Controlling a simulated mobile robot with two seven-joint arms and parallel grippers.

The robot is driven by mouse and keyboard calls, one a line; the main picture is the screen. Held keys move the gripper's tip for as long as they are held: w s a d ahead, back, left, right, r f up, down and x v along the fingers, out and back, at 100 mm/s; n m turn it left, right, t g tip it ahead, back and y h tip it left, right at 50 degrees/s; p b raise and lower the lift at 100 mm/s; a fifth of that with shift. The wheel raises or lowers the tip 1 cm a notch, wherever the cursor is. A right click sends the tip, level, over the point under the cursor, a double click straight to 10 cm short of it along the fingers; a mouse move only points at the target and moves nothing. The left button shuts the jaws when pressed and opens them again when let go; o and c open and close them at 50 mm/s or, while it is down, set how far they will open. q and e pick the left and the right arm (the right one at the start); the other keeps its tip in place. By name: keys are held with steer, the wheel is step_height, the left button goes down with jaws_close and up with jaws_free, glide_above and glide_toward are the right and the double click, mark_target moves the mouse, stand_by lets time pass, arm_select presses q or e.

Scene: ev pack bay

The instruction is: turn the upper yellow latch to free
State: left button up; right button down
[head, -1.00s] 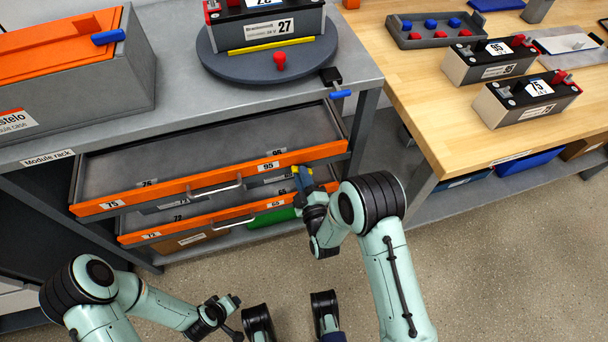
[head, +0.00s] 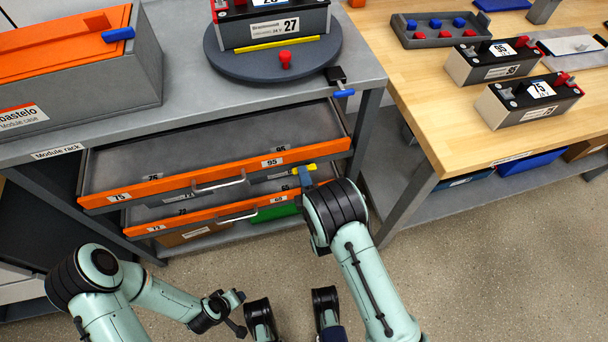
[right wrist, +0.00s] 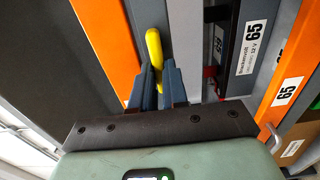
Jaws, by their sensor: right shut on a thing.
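The upper yellow latch (head: 302,169) is at the right end of the upper orange drawer front (head: 222,177). It lies roughly level, along the drawer front, in the head view. In the right wrist view the yellow latch (right wrist: 154,48) runs down between the fingertips. My right gripper (right wrist: 161,84) is shut on it; in the head view my right arm hides most of this gripper. My left gripper (head: 240,312) is open and empty, low and away from the drawers.
Both drawers of the module rack stand out, the lower orange front (head: 205,218) below the upper. A grey turntable (head: 270,60) with a battery module is on top. A wooden bench (head: 450,120) stands at right. The floor in front is clear.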

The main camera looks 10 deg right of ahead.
stand_by(0.4)
steer(key=c, duration=1.1)
jaws_free()
steer(key=shift+c, duration=0.2)
arm_select(q)
steer(key=s+r, duration=0.1)
steer(key=s+d+p, duration=0.1)
steer(key=shift+s+d+r+g+h+p, duration=0.15)
steer(key=shift+s+r+g+h+p, duration=0.15)
steer(key=shift+r, duration=0.1)
arm_select(e)
steer(key=s, duration=1.3)
steer(key=shift+s+d, duration=0.2)
steer(key=shift+d, duration=0.1)
